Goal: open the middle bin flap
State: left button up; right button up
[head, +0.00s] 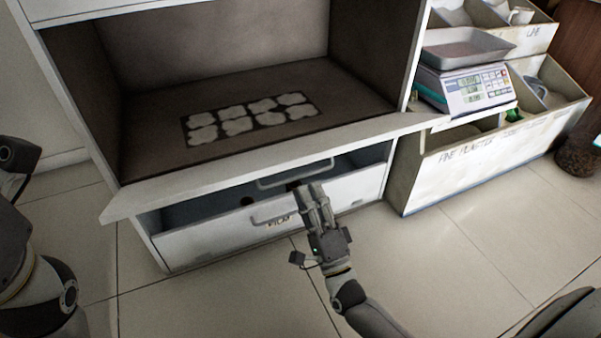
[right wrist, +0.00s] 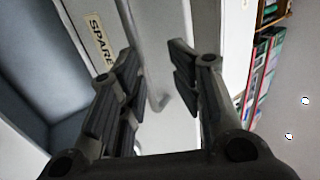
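A white flap panel (head: 335,192) with a bar handle and a small label stands low on the cabinet, below the worktop edge. A dark gap shows above and behind it. A second bar handle (head: 283,181) shows higher up, under the edge. My right gripper (head: 306,190) is in front of the panel, its fingers beside the handles. In the right wrist view the gripper (right wrist: 155,62) is open, its fingers apart. A pale bar handle (right wrist: 160,101) shows between them, and a "SPARE" label (right wrist: 101,40) is at the left. I cannot tell whether the fingers touch a handle. My left gripper is not in view; only parts of that arm show.
The cabinet's upper compartment (head: 350,90) is open and holds a dark sheet with several pale patches (head: 236,123). To the right stand a scale (head: 462,90) with a tray (head: 468,48) and white labelled bins (head: 480,155). The tiled floor (head: 440,255) in front is clear.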

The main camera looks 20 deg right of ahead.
jog(key=v, duration=0.4)
jog(key=shift+f, duration=0.1)
